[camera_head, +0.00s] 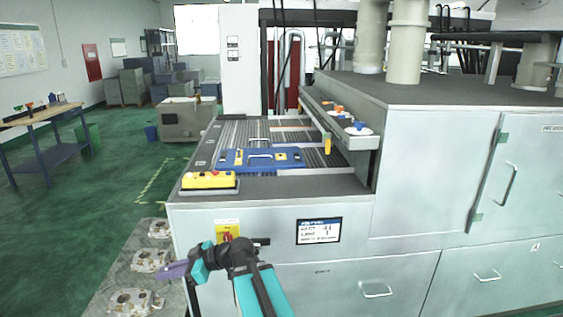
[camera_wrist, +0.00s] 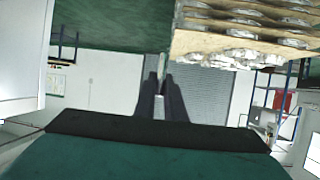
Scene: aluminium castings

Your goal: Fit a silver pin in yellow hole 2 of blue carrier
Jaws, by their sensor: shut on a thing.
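The blue carrier (camera_head: 232,160) lies flat on the slatted bed of the grey machine in the head view. It has a raised handle and small yellow marks near its ends; the separate holes are too small to tell apart. My gripper (camera_head: 172,270) is low in front of the machine, pointing left, well apart from the carrier and below its level. In the wrist view my gripper's dark fingers (camera_wrist: 161,90) are shut on a small silver pin (camera_wrist: 159,104). Most of the pin is hidden between them.
A yellow control box (camera_head: 208,181) with buttons sits on the machine's front ledge. A shelf (camera_head: 340,127) with small coloured parts runs along the right of the bed. Rough castings (camera_head: 150,261) lie on a pallet at lower left.

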